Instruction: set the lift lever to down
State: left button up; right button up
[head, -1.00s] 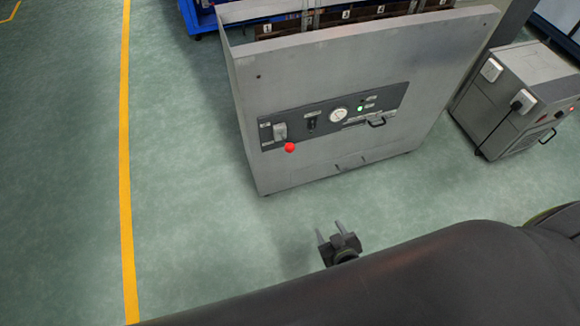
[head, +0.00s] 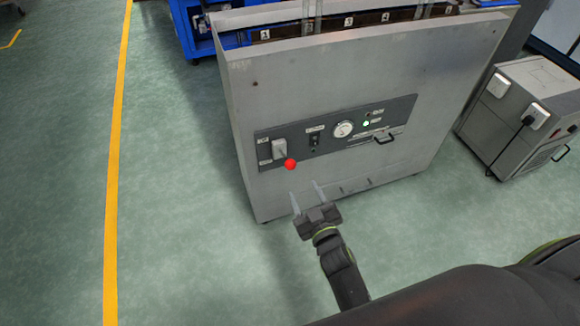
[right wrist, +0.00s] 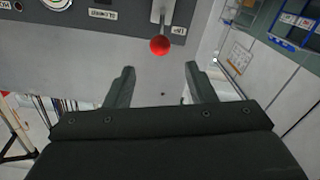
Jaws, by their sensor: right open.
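The lift lever has a red ball knob (head: 290,164) on a short stem from a light grey plate (head: 279,148), at the left end of the dark control panel (head: 335,132). In the head view the knob hangs at the plate's lower right. My right gripper (head: 307,193) is open and empty, a little below the knob, fingers toward the machine front. In the right wrist view the red knob (right wrist: 160,45) appears just beyond the open fingertips (right wrist: 160,70), centred between them and apart from both. My left gripper is not in view.
The panel also holds a switch (head: 315,138), a round gauge (head: 343,129), a lit green lamp (head: 366,123) and a black handle (head: 385,139). A grey wheeled unit (head: 515,120) stands at the right. The floor left of the machine is clear up to a yellow line (head: 115,160).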

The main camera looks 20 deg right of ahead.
aim_at(292, 169)
jog(key=w+b, duration=0.1)
jog(key=w, duration=0.2)
jog(key=w+b, duration=0.1)
jog(key=w, duration=0.2)
jog(key=w+b, duration=0.1)
jog(key=w, duration=0.2)
jog(key=shift+w+a+f, duration=0.2)
jog(key=shift+w+a, duration=0.1)
pick_arm(q)
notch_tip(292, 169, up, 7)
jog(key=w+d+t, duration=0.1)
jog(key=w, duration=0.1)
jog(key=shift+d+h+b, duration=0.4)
jog(key=shift+b, duration=0.05)
pick_arm(e)
jog(key=shift+w+r, duration=0.1)
jog(key=shift+w, duration=0.6)
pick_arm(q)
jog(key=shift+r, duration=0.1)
pick_arm(e)
grip_shut()
